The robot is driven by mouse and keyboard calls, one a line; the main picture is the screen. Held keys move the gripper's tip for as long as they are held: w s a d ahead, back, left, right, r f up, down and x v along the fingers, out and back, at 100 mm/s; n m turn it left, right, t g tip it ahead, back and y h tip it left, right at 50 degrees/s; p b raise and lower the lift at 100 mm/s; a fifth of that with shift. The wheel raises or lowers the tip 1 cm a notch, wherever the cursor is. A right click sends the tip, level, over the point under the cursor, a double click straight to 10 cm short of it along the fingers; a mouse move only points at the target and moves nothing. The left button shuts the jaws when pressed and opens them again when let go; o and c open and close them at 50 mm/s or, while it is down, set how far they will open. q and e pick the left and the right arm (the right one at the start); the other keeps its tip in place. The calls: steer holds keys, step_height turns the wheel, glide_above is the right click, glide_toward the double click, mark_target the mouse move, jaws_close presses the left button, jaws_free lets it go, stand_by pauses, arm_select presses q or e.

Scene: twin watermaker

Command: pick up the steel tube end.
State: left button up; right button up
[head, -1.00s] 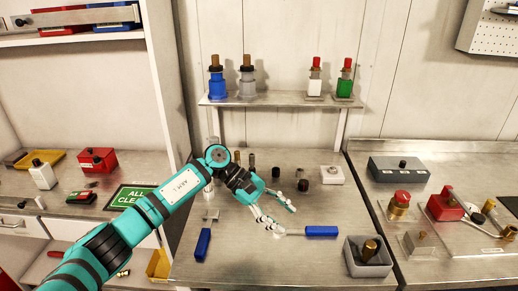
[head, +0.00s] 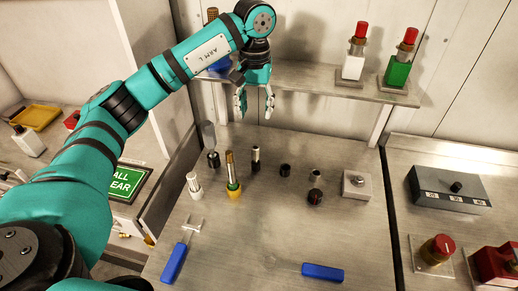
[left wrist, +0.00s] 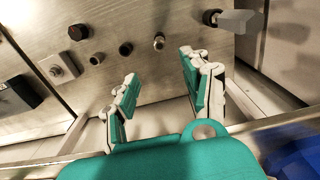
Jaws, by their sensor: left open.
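Several small upright parts stand on the steel bench. A slim dark one with a pale metal top (head: 255,159) and a short one with a steel top (head: 316,175) both look like tube ends; I cannot tell surely which is the steel tube end. The slim one also shows in the left wrist view (left wrist: 158,41), beyond my fingers. My left gripper (head: 255,104) is open and empty, pointing down above the back of the bench, in front of the shelf. In the left wrist view its fingers (left wrist: 158,66) are spread with nothing between them. My right gripper is out of view.
A black cap (head: 285,171), a dark red-topped cap (head: 314,197) and a pale box (head: 357,185) stand nearby. A yellow-based brass part (head: 232,180) and a white fitting (head: 194,187) stand left. The shelf (head: 330,88) is close behind.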

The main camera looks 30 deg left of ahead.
arm_select(q)
steer(key=p, duration=0.2)
glide_above(255, 147)
step_height(255, 147, down, 9)
steer(key=shift+d+r, duration=0.1)
steer(key=shift+r, duration=0.1)
step_height(255, 147, down, 5)
steer(key=shift+f+p, duration=0.1)
steer(key=shift+p, duration=0.75)
steer(key=shift+f, duration=0.35)
jaws_close()
